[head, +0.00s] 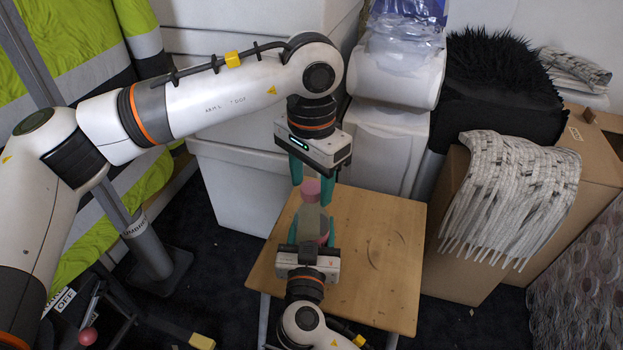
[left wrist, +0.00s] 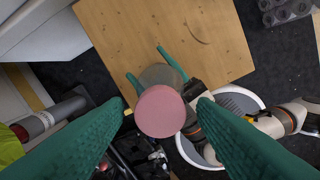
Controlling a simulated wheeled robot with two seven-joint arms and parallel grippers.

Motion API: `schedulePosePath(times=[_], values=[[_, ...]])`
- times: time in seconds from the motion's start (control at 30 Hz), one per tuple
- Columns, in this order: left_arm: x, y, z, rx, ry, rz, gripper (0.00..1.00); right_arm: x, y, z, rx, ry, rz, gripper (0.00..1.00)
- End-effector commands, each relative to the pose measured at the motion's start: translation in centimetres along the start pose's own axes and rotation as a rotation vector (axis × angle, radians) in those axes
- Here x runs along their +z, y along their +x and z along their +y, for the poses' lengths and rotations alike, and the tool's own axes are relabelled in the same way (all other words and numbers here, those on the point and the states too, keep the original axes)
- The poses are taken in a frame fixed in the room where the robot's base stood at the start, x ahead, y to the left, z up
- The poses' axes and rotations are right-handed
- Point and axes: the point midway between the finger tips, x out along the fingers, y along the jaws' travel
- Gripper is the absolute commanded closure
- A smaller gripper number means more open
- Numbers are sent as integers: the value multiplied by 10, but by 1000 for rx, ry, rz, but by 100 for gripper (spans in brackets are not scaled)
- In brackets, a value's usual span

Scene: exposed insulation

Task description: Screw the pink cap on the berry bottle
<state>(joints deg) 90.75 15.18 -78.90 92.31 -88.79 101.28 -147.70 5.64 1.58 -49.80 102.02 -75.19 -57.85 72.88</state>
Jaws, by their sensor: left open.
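The pink cap (head: 311,187) sits at the top of the grey bottle (head: 310,218), which stands upright over the wooden table and shows pink near its base. In the left wrist view the cap (left wrist: 160,111) is a round pink disc covering part of the bottle (left wrist: 160,76); how far it is seated cannot be told. My left gripper (head: 312,184) points down from above, open, its green fingers on either side of the cap with gaps in the wrist view. My right gripper (head: 312,236) is shut on the bottle's body from the front.
The wooden table (head: 385,245) is clear to the right of the bottle. White bins (head: 235,190) stand behind it on the left. A cardboard box (head: 465,260) with a shaggy white cloth (head: 515,185) and a black furry item (head: 500,80) is to the right.

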Motion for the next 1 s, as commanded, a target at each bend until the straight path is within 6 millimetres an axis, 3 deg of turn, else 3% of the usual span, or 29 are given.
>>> schedulePosePath(times=[0.33,0.73,0.87,1.0], values=[[0,-41,0,1,0,-2,48,0,0,0,0,0,0,100],[0,-44,0,0,-28,0,51,0,0,0,0,0,0,100],[0,-45,0,0,-164,-1,51,0,0,0,0,0,0,100],[0,-49,0,-1,-445,-1,51,0,0,0,0,0,0,100]])
